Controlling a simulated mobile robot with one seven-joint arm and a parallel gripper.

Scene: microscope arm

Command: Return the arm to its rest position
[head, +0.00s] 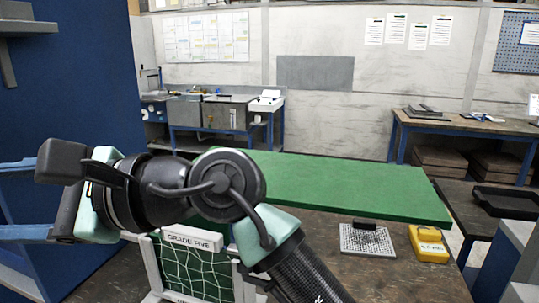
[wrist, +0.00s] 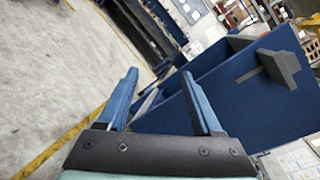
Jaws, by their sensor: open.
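My arm (head: 190,190) rises from the bottom centre of the head view and bends to the left, with its wrist raised near the blue panel. My gripper (head: 12,198) points left at the left edge of the head view, its two blue fingers apart. In the wrist view my gripper (wrist: 158,74) is open with nothing between the fingers. A blue panel or cabinet lies beyond the fingers there; I cannot tell the exact gap. No microscope can be made out in either view.
A blue panel (head: 80,90) stands close at left. A workbench (head: 380,270) carries a green board (head: 340,180), a white perforated plate (head: 366,240) and a yellow device (head: 429,244). A netted "GRADE FIVE" frame (head: 190,262) stands below my arm. Open floor (wrist: 60,60) shows in the wrist view.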

